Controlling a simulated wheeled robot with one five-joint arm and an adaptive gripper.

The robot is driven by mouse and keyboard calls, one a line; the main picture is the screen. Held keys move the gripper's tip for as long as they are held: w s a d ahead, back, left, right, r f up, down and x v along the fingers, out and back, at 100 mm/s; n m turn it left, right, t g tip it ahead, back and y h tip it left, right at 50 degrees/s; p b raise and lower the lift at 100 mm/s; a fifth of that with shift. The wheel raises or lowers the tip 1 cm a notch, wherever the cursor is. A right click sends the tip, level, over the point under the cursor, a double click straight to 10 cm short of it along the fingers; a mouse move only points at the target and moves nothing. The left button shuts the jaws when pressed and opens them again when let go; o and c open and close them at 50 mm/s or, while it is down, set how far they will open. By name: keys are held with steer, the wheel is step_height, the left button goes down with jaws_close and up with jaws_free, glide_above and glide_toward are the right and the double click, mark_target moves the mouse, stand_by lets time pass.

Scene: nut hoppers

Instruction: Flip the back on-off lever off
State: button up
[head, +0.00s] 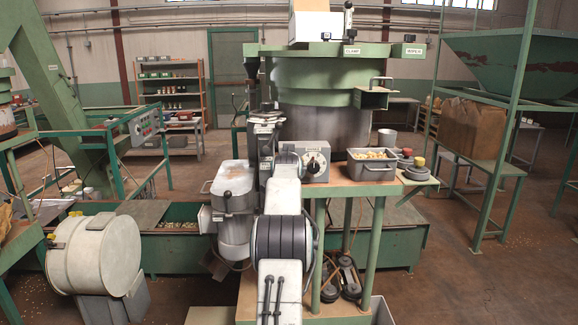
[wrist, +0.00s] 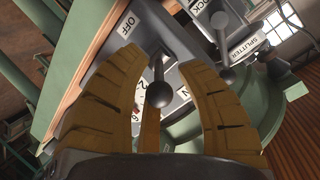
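In the wrist view, an on-off lever with a dark stem and round black knob (wrist: 158,95) stands out from a dark plate. An OFF label (wrist: 127,25) lies at its upper left, and a partly hidden label ending in N lies right of the knob. The knob appears nearer the N label. My gripper (wrist: 160,62) has tan ribbed fingers spread on both sides of the knob, with visible gaps. It is open and holds nothing. Whether this is the back lever, I cannot tell.
A second ball-ended lever (wrist: 222,20) and a SPLITTER label (wrist: 243,47) are close by at the upper right. In the head view, a dial box (head: 314,160) and a grey bin of nuts (head: 371,165) stand on the bench beside the green-rimmed hopper (head: 320,85).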

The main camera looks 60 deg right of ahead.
steer(key=shift+c, duration=0.3)
jaws_close()
steer(key=shift+f+b, duration=0.2)
steer(key=shift+b, duration=0.5)
steer(key=shift+f+h+b, duration=0.2)
steer(key=shift+h+b, duration=0.2)
steer(key=shift+b, duration=0.7)
steer(key=shift+a+t+b, duration=0.1)
steer(key=shift+t+b, duration=0.2)
steer(key=shift+b, duration=0.55)
steer(key=shift+r, duration=0.25)
